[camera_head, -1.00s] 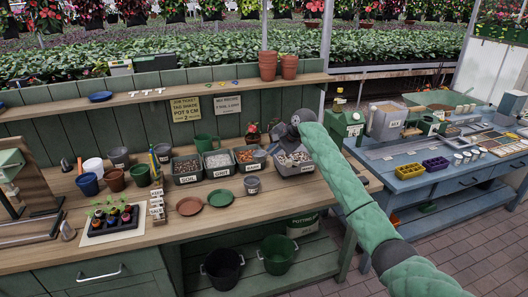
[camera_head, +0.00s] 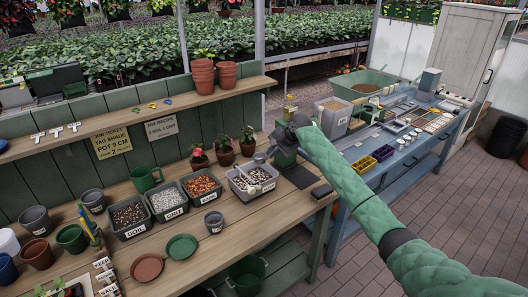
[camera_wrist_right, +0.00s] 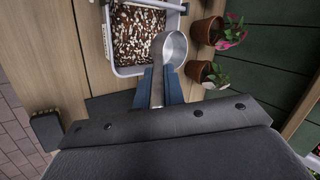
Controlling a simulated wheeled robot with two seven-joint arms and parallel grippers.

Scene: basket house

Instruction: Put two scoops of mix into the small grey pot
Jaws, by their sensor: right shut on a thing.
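The small grey pot (camera_head: 213,222) stands on the wooden bench in front of the bins. A grey bin of speckled mix (camera_head: 240,190) stands to its right; it also shows in the right wrist view (camera_wrist_right: 119,69). My right gripper (camera_wrist_right: 158,88) is shut on the handle of a grey metal scoop (camera_wrist_right: 175,48). The scoop's round cup is beside the bin's edge in the wrist view, and its inside looks bare. In the head view the scoop (camera_head: 260,157) is just behind the bin, left of my right gripper (camera_head: 280,145). My left gripper is out of view.
Bins labelled soil (camera_head: 130,217), grit (camera_head: 168,201) and bark (camera_head: 203,187) stand left of the mix. Flowering plants in pots (camera_head: 224,153) stand behind the bins. Two saucers (camera_head: 182,247) lie at the front.

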